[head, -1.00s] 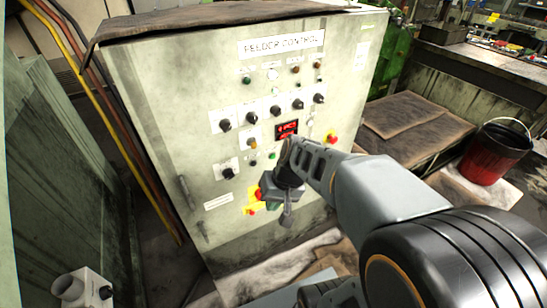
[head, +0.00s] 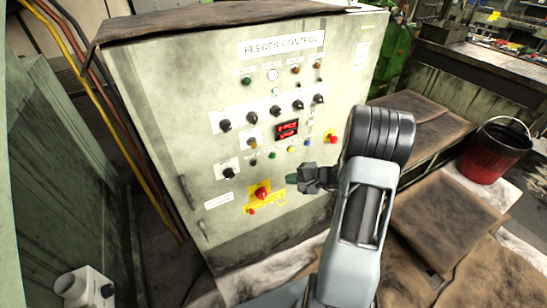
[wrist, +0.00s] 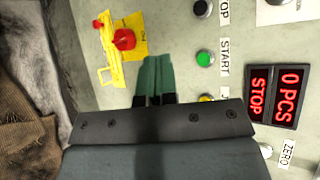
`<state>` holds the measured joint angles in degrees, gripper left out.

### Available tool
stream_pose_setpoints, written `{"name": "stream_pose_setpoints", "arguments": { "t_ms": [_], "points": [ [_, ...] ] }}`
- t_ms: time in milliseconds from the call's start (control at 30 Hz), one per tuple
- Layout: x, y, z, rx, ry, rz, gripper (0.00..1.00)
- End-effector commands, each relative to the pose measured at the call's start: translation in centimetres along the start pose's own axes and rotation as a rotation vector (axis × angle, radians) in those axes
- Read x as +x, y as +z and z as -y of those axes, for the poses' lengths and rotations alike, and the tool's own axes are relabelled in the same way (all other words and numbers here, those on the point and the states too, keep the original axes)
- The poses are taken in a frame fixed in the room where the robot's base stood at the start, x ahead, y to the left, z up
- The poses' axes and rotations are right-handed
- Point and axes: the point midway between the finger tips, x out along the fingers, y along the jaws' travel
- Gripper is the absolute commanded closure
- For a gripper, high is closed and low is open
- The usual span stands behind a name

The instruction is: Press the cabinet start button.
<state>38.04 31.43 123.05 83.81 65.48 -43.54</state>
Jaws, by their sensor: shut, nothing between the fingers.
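The feeder control cabinet (head: 150,110) stands upright in the head view, its front panel set with buttons and knobs. The green start button (head: 272,155) sits in the lower button row; in the wrist view it shows beside the "START" label (wrist: 224,57), unobstructed. My gripper (head: 290,179) is shut and empty, in front of the panel, just below and right of the green button in the head view. In the wrist view its green fingertips (wrist: 157,59) lie left of the button. Whether the tips touch the panel cannot be told.
A red emergency stop (head: 262,193) on a yellow plate is left of my gripper, another red knob (head: 332,138) to the right. Black (head: 253,162) and yellow (head: 291,149) buttons flank the green one. A red display (head: 287,130) sits above. A bucket (head: 482,155) stands far right.

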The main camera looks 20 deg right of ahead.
Motion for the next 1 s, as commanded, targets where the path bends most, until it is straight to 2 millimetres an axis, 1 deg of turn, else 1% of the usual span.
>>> {"name": "stream_pose_setpoints", "arguments": {
  "t_ms": [267, 700, 800, 1000],
  "points": [
    [0.4, -0.2, 0.3, 0.0, 0.003, 0.003, 1.0],
    [4.0, -2.7, 2.9, -0.001, 0.003, 0.004, 1.0],
    [4.8, -3.4, 3.2, -0.003, 0.003, 0.003, 1.0],
    [5.8, -4.1, 4.0, -0.001, 0.003, 0.002, 1.0]
  ]
}}
